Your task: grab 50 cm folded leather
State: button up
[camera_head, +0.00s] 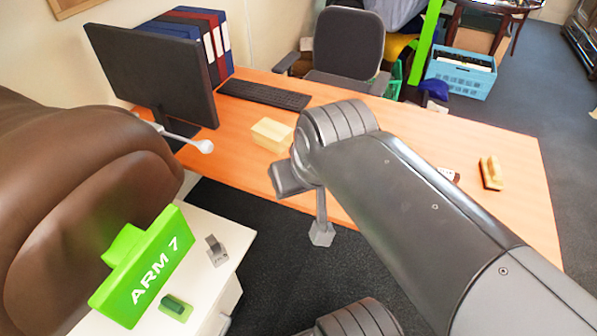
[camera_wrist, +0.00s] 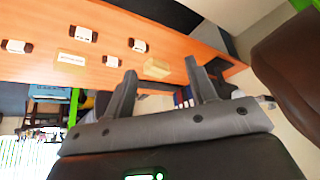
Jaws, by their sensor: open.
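My gripper (camera_wrist: 160,68) is open and empty in the wrist view, its two dark fingers pointing toward the orange desk. A pale tan block-like piece (camera_wrist: 157,69) lies on the desk and shows between the fingertips, apart from them; it also shows in the head view (camera_head: 272,134), left of my arm. Several small pieces with white labels, such as one (camera_wrist: 82,34) and another (camera_wrist: 138,45), lie on the desk. The labels are too small to read, so I cannot tell which piece is the 50 cm folded leather.
The orange desk (camera_head: 520,205) holds a monitor (camera_head: 150,75), keyboard (camera_head: 265,94), binders (camera_head: 205,40) and a tan-handled tool (camera_head: 491,172). A big brown saddle (camera_head: 75,190) and a green ARM 7 sign (camera_head: 145,268) are at the left. A chair (camera_head: 345,45) stands behind the desk.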

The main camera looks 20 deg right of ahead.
jog(key=w+d+f+m+g+y, duration=0.3)
jog(key=w+f+m+y, duration=0.5)
jog(key=w+f+m, duration=0.6)
jog(key=w+d+f+m+t, duration=0.2)
jog(key=w+d+f+m, duration=0.1)
jog(key=d+f+m, duration=0.1)
jog(key=w+d+f+m+t, duration=0.3)
jog(key=d+f+m, duration=0.2)
jog(key=d+f, duration=0.1)
jog(key=w+d+f+m+t, duration=0.2)
jog(key=w+d+f+m, duration=0.2)
jog(key=d+f+m, duration=0.1)
jog(key=shift+d+f+t+y, duration=0.15)
jog(key=shift+d+t+y, duration=0.2)
jog(key=shift+t+y, duration=0.05)
jog(key=x, duration=1)
jog(key=shift+w+f, duration=0.1)
jog(key=shift+w, duration=0.3)
jog(key=shift+c, duration=0.3)
grip_shut()
